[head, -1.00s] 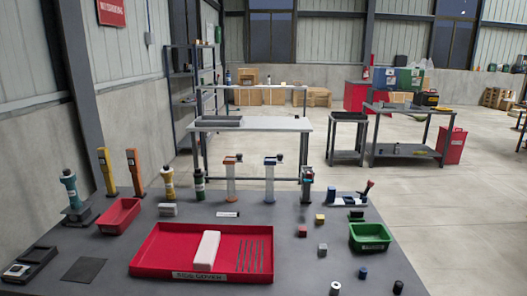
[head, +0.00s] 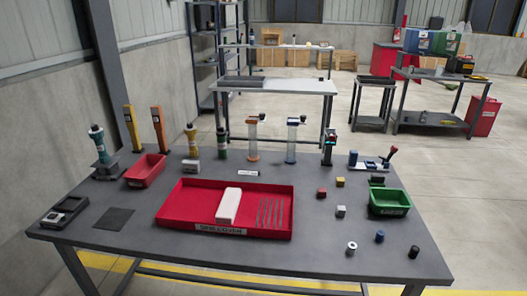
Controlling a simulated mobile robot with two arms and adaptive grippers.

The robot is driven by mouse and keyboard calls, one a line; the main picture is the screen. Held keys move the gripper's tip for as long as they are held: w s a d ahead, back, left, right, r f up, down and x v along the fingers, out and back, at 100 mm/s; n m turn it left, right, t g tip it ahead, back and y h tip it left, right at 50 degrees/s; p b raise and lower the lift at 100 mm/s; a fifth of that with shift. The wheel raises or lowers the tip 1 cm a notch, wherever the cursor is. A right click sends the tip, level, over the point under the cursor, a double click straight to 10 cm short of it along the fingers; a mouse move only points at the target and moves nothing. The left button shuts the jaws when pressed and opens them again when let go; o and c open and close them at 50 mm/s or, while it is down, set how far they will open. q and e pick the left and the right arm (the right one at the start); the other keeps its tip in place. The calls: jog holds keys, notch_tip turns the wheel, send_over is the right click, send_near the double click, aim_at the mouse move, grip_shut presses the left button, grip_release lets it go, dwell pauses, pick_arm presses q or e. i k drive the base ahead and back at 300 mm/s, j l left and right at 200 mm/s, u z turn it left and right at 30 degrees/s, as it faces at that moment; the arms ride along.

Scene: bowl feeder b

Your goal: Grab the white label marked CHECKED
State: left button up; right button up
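A small white label (head: 248,173) with dark print lies flat on the dark grey table (head: 290,258), behind the red tray (head: 187,216) in the head view. Its print is too small to read. A larger white label (head: 220,230) with dark lettering is on the front wall of the red tray. Neither of my grippers is in the view.
The red tray holds a white block (head: 229,206) and several thin rods (head: 270,212). Clear-columned stands (head: 253,137) rise behind the small label. A green bin (head: 388,203) and small cubes (head: 341,211) sit to the right. The table's front strip is bare.

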aim_at(245, 173)
jog(key=i+j+u, duration=0.45)
jog(key=i, duration=0.3)
jog(key=j, duration=0.15)
